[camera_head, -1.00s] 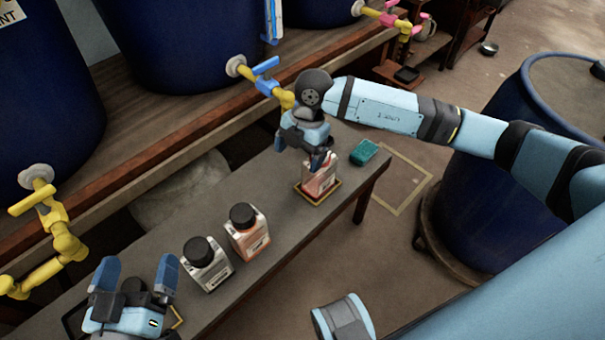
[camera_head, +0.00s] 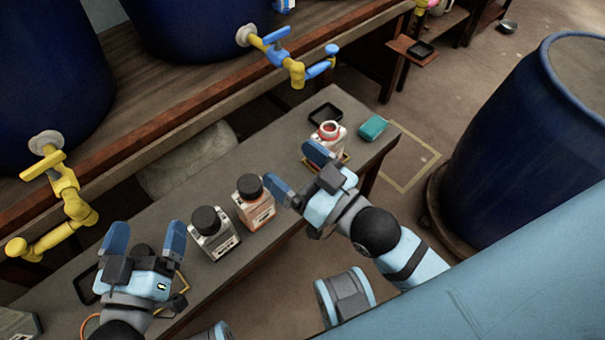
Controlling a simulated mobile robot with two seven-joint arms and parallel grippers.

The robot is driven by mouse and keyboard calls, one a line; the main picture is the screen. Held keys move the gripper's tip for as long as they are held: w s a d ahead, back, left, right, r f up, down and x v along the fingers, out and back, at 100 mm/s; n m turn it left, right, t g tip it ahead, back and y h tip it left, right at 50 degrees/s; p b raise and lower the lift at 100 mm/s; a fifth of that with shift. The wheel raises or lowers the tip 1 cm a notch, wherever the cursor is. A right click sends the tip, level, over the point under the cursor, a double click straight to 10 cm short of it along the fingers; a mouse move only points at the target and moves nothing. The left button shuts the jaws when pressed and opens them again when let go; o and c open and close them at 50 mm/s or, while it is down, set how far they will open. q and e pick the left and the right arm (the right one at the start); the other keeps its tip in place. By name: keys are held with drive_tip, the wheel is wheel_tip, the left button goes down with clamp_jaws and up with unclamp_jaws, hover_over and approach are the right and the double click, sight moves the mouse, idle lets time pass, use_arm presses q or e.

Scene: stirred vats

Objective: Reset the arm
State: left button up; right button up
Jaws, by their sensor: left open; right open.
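My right gripper (camera_head: 300,172) is open and empty. It hovers over the front edge of the grey bench, between a bottle with orange-red contents and a black cap (camera_head: 254,202) and an uncapped bottle with a red rim (camera_head: 328,135). My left gripper (camera_head: 145,238) is open and empty at the bench's near left end, left of a black-capped bottle with grey contents (camera_head: 214,235). Neither gripper appears to touch a bottle.
The grey bench (camera_head: 290,130) also bears a black tray (camera_head: 325,114) and a green sponge (camera_head: 373,127). Behind it, blue vats (camera_head: 200,40) with yellow taps (camera_head: 65,190) stand on a wooden shelf. A large blue barrel (camera_head: 520,130) stands at the right.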

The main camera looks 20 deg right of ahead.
drive_tip(key=shift+s+d+f+m+g+h, duration=0.15)
drive_tip(key=shift+s+d+f+g+h, duration=0.1)
drive_tip(key=shift+s+f, duration=0.15)
drive_tip(key=shift+s+d+f+m+g+h, duration=0.15)
drive_tip(key=shift+s+f+g+h, duration=0.15)
drive_tip(key=shift+f, duration=0.15)
use_arm(q)
drive_tip(key=s+a+r+g+y+p, duration=0.4)
drive_tip(key=r+p, duration=0.5)
drive_tip(key=p, duration=2.6)
drive_tip(key=a+g, duration=0.1)
drive_tip(key=a, duration=0.1)
drive_tip(key=shift+a, duration=0.3)
use_arm(e)
drive_tip(key=s+d+r+g+h, duration=0.4)
drive_tip(key=d+r+g, duration=0.1)
drive_tip(key=r, duration=0.4)
drive_tip(key=shift+s+d, duration=0.15)
drive_tip(key=shift+d, duration=0.6)
use_arm(q)
drive_tip(key=shift+s, duration=0.1)
